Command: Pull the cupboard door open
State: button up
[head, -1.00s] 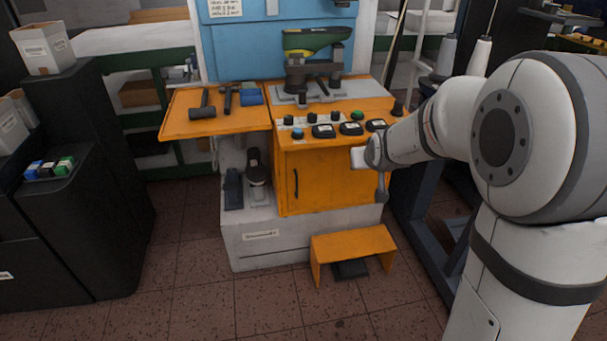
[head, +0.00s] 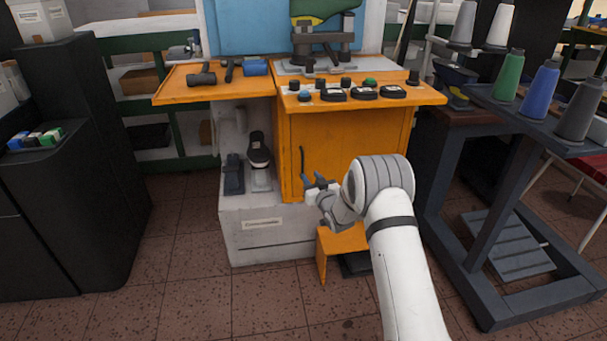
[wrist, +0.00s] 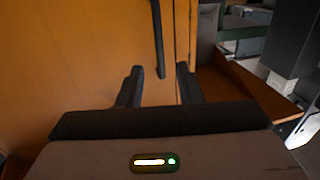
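The orange cupboard door (head: 350,140) is on the front of the machine cabinet and looks shut. Its dark vertical handle (head: 302,161) is at the door's left edge. My gripper (head: 309,180) is in front of the door's lower left part, just below and beside the handle in the head view. In the wrist view, the two fingers of my gripper (wrist: 160,75) are apart, with the lower end of the handle (wrist: 158,45) showing between and beyond them. Nothing is held. I cannot tell whether a finger touches the handle.
An orange step (head: 343,238) stands on the floor below my gripper. An orange side shelf (head: 175,86) with hammers juts out to the left. A control panel (head: 430,95) overhangs the door. A dark stand (head: 490,240) is to the right.

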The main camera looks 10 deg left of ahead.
aim_at(303, 166)
jog(key=shift+b+x, duration=0.75)
jog(key=shift+x, duration=2.45)
grip_shut()
